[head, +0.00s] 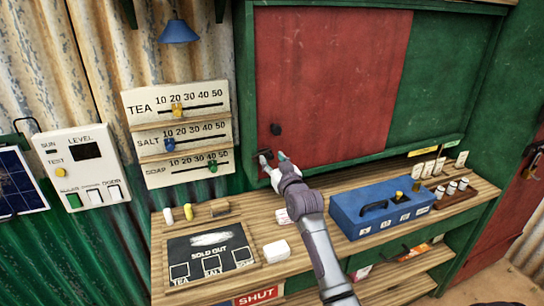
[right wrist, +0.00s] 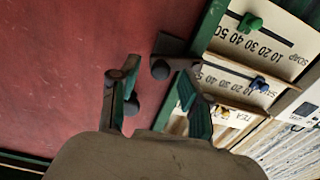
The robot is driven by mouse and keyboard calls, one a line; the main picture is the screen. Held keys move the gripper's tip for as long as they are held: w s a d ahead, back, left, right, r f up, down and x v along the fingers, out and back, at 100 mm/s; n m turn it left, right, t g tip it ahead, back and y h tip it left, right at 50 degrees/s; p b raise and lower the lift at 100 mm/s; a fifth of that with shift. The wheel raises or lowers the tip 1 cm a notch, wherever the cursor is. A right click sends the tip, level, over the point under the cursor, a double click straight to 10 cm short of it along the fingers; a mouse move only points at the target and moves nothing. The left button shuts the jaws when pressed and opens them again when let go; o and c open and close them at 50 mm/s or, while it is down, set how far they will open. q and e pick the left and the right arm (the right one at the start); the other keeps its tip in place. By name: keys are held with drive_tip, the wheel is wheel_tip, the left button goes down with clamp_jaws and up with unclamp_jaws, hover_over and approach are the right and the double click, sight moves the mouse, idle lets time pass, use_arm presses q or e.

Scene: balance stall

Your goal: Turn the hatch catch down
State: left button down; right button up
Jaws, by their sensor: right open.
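The red hatch panel (head: 335,75) fills the middle of the head view. A round black knob (head: 275,129) sits on its lower left; it also shows in the right wrist view (right wrist: 130,104). Below the knob is the small dark catch (head: 264,154), partly hidden by my gripper. In the right wrist view the catch (right wrist: 170,46) is a dark bar with a round end near the panel's edge. My right gripper (head: 273,157) is open and empty, its fingertips close to the catch. Contact cannot be told. My left gripper is not in view.
Slider boards for tea, salt and soap (head: 178,130) hang left of the hatch. Below, the wooden counter (head: 275,235) holds a sold-out board (head: 212,250), a white block (head: 277,250) and a blue box (head: 385,212). A blue lamp (head: 178,32) hangs above.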

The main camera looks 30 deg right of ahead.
drive_tip(key=shift+w+d, duration=0.15)
drive_tip(key=shift+w, duration=0.4)
clamp_jaws()
drive_tip(key=m, duration=0.1)
drive_tip(key=f+m, duration=0.1)
drive_tip(key=m, duration=0.1)
drive_tip(key=shift+f, duration=0.1)
unclamp_jaws()
drive_tip(key=shift+d, duration=0.1)
drive_tip(key=shift+s, duration=0.1)
